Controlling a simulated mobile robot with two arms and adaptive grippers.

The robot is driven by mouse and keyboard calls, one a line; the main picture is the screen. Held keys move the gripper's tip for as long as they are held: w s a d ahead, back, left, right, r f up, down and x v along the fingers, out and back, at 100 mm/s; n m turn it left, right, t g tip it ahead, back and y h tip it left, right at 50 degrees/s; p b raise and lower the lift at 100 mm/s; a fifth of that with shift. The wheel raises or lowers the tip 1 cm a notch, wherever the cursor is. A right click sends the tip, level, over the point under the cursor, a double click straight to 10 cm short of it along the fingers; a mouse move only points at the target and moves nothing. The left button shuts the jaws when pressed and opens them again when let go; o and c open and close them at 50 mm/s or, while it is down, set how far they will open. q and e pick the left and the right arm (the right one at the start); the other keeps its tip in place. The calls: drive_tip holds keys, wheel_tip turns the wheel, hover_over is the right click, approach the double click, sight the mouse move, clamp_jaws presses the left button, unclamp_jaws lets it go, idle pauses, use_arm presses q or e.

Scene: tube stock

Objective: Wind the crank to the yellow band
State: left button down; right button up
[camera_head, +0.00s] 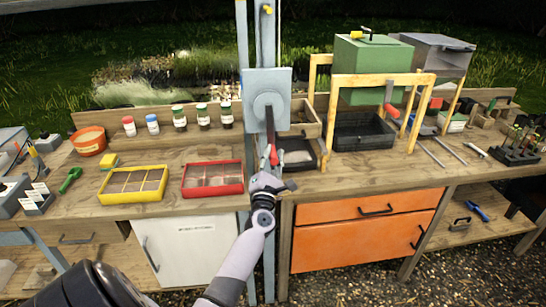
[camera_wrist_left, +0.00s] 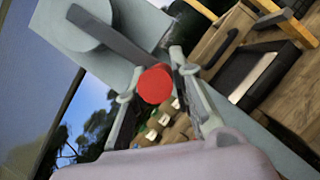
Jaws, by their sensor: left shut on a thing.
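The crank has a grey plate with a round hub (camera_head: 268,103) on the blue-grey post. Its dark arm (camera_head: 270,127) hangs almost straight down to a red handle (camera_head: 274,155). In the left wrist view the red handle's round end (camera_wrist_left: 155,84) sits between the fingers, with the crank arm (camera_wrist_left: 108,37) behind it. My left gripper (camera_head: 271,166) is shut on the red handle and partly hides it. A small yellow piece (camera_head: 266,9) shows high on the post; I cannot tell whether it is the yellow band. My right gripper is not in view.
A wooden bench (camera_head: 335,184) runs behind the post. A yellow tray (camera_head: 133,197) and a red tray (camera_head: 213,192) lie left of it. A wooden frame (camera_head: 384,80) with a green box (camera_head: 369,62) stands to the right. Orange drawers (camera_head: 350,245) are below.

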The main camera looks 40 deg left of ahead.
use_arm(q)
drive_tip(key=c, duration=1.4)
unclamp_jaws()
drive_tip(key=shift+s+a+r, duration=0.15)
drive_tip(key=shift+s+d+f, duration=0.2)
drive_tip(key=shift+s+d, duration=0.05)
drive_tip(key=shift+d, duration=0.05)
drive_tip(key=v, duration=1.1)
